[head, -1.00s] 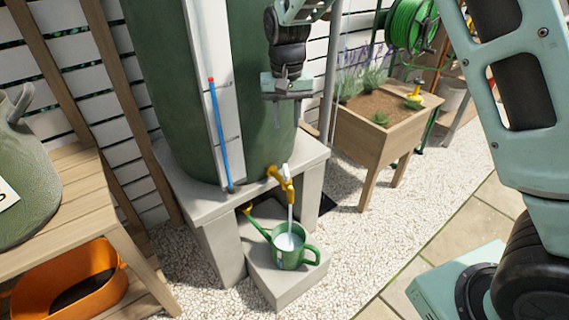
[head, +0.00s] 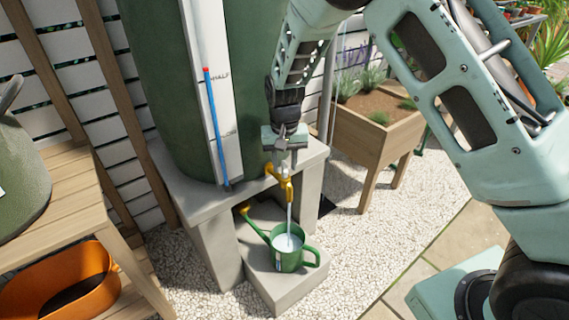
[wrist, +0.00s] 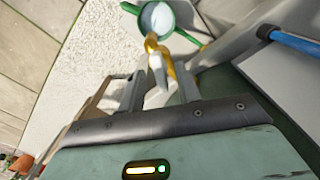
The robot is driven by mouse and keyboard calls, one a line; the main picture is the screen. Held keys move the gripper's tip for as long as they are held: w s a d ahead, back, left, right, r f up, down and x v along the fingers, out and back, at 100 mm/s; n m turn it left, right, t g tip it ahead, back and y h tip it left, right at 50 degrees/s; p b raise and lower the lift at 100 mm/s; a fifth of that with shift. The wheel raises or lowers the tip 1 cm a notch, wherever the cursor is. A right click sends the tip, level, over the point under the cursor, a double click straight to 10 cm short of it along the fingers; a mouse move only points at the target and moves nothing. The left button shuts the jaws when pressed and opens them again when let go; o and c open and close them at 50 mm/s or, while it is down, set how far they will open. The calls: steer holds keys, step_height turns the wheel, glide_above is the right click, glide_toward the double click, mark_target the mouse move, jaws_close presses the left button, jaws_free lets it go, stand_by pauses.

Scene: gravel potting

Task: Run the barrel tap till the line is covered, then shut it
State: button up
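The brass-yellow tap (head: 284,186) sticks out from the foot of the green barrel (head: 160,70), and a white stream of water (head: 289,214) runs from it. The stream falls into the green watering can (head: 288,262), which stands upright on a low concrete block and holds pale water. A light mark shows on the can's side, but I cannot make out a line inside. My gripper (head: 285,158) points down just above the tap. In the wrist view its two fingers (wrist: 160,92) are apart, with the yellow tap (wrist: 152,45) beyond and between them. Contact cannot be told.
A sight tube (head: 214,120) with blue fill and a red top runs up the barrel. The concrete stand (head: 200,205) carries the barrel. A wooden bench (head: 75,200) with an orange tub (head: 100,295) is at left, a wooden planter (head: 375,140) at right. Gravel between is clear.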

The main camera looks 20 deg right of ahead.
jaws_close()
steer(key=shift+r+m+p, duration=0.15)
steer(key=shift+m+p, duration=0.15)
steer(key=shift+p, duration=0.2)
steer(key=m+p, duration=0.1)
steer(key=p, duration=0.1)
steer(key=shift+r+m+p, duration=0.15)
steer(key=shift+m+p, duration=0.2)
steer(key=shift+m, duration=0.05)
steer(key=m+p, duration=0.2)
steer(key=p, duration=0.1)
steer(key=shift+m, duration=0.3)
steer(key=m+p, duration=0.4)
steer(key=shift+f+m+p, duration=0.2)
steer(key=shift+m+p, duration=0.9)
steer(key=shift+m, duration=0.4)
